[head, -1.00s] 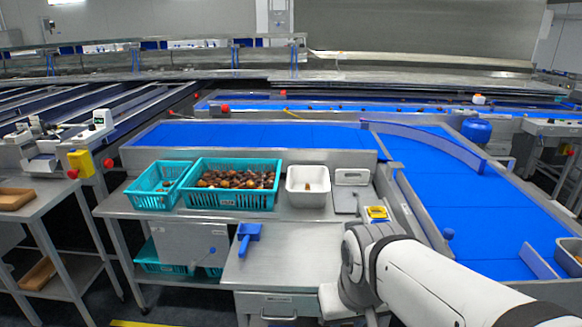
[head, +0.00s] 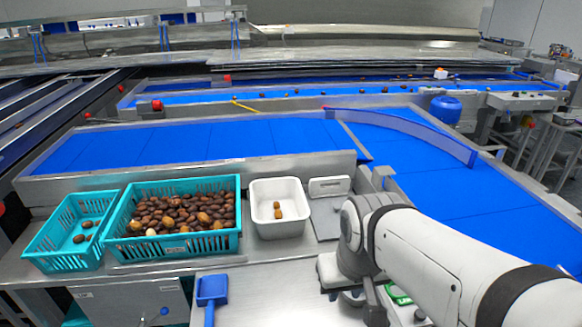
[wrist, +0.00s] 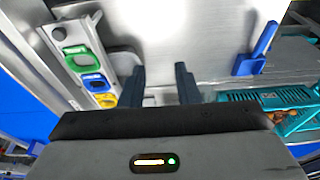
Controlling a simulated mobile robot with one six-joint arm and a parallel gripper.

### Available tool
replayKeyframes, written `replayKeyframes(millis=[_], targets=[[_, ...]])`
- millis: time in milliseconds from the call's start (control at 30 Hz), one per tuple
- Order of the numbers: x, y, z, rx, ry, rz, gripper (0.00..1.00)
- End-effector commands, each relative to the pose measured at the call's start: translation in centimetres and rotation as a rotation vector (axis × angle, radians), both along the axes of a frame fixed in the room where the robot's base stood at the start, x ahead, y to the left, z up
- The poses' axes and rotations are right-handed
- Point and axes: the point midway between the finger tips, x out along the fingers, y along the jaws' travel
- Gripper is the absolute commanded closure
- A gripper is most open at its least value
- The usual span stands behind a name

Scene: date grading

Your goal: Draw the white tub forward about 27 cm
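The white tub (head: 280,231) stands upright on the steel bench with a couple of brown dates inside. It is right of the large teal crate and left of a flat scale. My arm comes in from the lower right of the head view, its wrist in front of the scale and to the right of the tub, apart from it in the picture. My gripper (wrist: 160,78) shows in the wrist view with two dark fingers parallel and spread, with bare steel beyond them. I cannot clearly make out the tub in the wrist view.
A large teal crate (head: 172,248) full of dates and a small teal crate (head: 65,263) stand left of the tub. A blue scoop (head: 211,290) lies on the bench (head: 260,290) in front. The scale (head: 326,216) is right of the tub. A blue conveyor (head: 200,143) runs behind.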

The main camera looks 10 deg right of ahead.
Motion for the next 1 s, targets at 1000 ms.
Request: replayKeyframes(millis=[1000], targets=[[31.8, -2.1, -1.9, 0.087, -0.087, 0.007, 0.71]])
